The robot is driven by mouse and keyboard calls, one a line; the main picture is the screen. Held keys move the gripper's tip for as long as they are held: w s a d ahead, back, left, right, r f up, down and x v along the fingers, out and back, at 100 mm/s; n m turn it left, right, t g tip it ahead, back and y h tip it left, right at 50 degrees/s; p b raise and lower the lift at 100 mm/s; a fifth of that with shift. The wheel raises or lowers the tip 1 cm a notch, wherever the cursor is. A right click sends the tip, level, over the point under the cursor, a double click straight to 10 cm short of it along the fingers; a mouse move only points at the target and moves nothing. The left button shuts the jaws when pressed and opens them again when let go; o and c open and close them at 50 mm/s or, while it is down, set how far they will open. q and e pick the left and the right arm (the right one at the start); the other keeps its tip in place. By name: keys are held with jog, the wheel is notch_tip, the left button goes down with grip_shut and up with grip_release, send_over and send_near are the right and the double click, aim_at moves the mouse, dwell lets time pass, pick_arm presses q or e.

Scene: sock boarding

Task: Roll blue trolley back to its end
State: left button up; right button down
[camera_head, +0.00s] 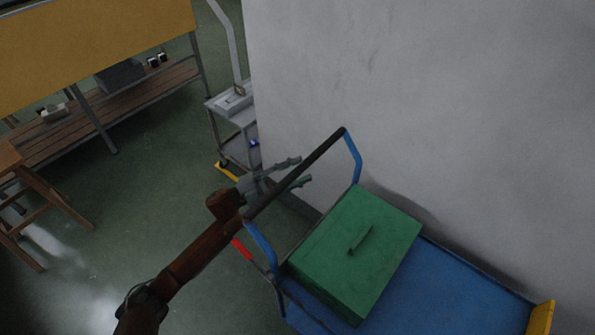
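The blue trolley (450,292) stands along the pale wall, with a blue flat deck and a push handle at its near-left end. The handle has blue uprights and a black crossbar (325,147). A green lidded box (338,262) with a handle on top sits on the deck. My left gripper (305,171) is at the crossbar, its two grey fingers spread apart and reaching across the line of the bar. I cannot tell whether they touch it. My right gripper is not in view.
A yellow block (541,318) is at the deck's far right end. A red-tipped lever (242,250) is beside the handle. A grey cart (237,124) stands by the wall corner. A workbench (90,45) and wooden stool (35,200) are left. Green floor between is clear.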

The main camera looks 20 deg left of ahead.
pick_arm(q)
jog(key=shift+c, duration=0.2)
grip_shut()
dwell(0.3)
dwell(0.5)
